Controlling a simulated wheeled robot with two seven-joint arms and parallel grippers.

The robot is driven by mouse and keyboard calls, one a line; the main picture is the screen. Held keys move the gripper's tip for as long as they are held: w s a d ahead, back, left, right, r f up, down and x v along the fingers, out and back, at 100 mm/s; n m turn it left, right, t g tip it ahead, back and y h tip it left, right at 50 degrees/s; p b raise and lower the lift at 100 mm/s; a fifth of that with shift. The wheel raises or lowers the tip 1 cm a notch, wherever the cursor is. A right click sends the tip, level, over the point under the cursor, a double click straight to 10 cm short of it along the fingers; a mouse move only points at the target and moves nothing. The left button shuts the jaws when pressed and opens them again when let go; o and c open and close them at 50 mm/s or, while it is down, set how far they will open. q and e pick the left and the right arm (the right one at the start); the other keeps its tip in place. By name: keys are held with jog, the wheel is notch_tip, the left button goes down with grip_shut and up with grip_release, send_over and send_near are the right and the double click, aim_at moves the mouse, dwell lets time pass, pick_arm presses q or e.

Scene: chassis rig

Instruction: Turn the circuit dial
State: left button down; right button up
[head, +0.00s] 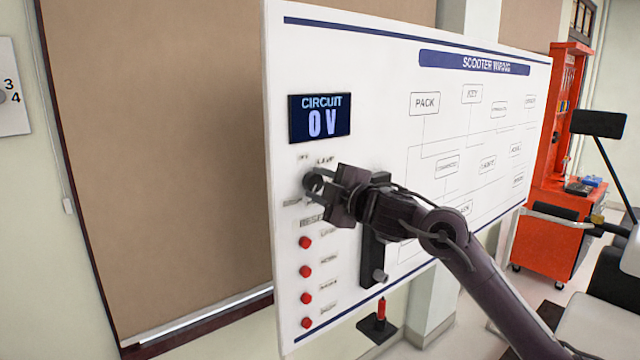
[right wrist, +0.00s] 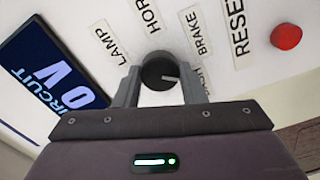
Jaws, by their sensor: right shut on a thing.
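The circuit dial (right wrist: 160,71) is a round black knob with a white pointer line, on a white wiring board. In the right wrist view the labels LAMP, HORN and BRAKE stand around it. My right gripper (right wrist: 160,88) has its two fingers on either side of the dial, shut on it. In the head view the right gripper (head: 322,190) covers most of the dial (head: 312,180). The circuit display (head: 320,117) above the dial reads 0 V. My left gripper is not in view.
Several red buttons (head: 305,271) run down the board (head: 400,60) below the dial. A black holder (head: 372,255) sits right of them, and a red-handled item (head: 381,309) is below. A red tool cabinet (head: 550,220) and dark seating stand at the right.

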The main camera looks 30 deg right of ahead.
jog(key=shift+m, duration=0.9)
jog(key=shift+f, duration=0.1)
jog(key=o, duration=1)
jog(key=shift+s, duration=0.1)
jog(key=shift+s, duration=0.4)
jog(key=s+b, duration=0.3)
jog(key=s, duration=0.3)
jog(key=shift+s+d, duration=0.3)
jog(key=shift+s, duration=0.1)
